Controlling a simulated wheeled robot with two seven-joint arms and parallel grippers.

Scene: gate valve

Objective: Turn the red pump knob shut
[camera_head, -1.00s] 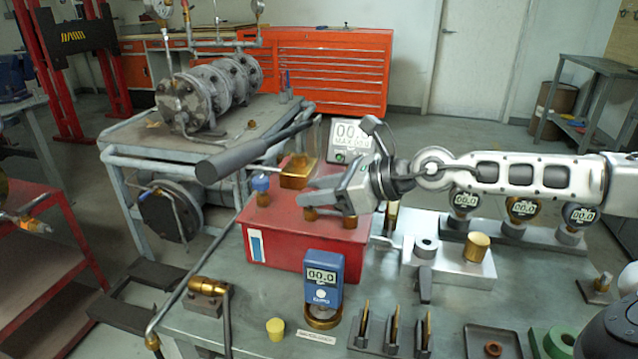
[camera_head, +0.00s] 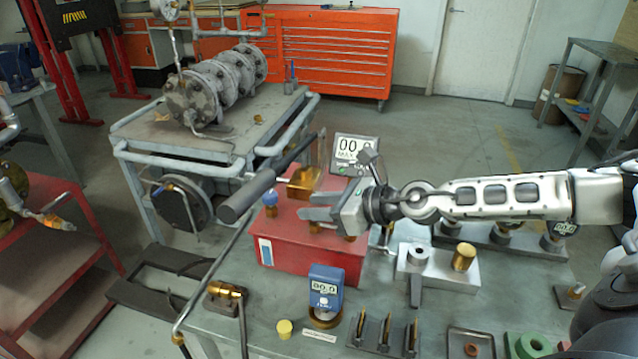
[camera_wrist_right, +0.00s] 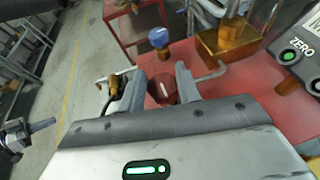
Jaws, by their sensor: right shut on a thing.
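The red pump (camera_head: 300,250) is a red box on the bench, with a gauge display behind it. My right gripper (camera_head: 308,206) is over its top, coming from the right. In the right wrist view, the red knob (camera_wrist_right: 163,88) with a white mark sits between the fingers of my right gripper (camera_wrist_right: 158,93), which is shut on it. In the head view the knob is hidden by the fingers. A blue knob (camera_wrist_right: 158,38) stands nearby on the pump; it also shows in the head view (camera_head: 270,198). My left gripper is not in view.
A long dark pump lever (camera_head: 252,192) slants over the pump's left back. A brass block (camera_head: 304,180) is close behind the fingers. A blue gauge (camera_head: 325,285) stands in front of the pump. A metal block with a brass cylinder (camera_head: 464,256) is to the right.

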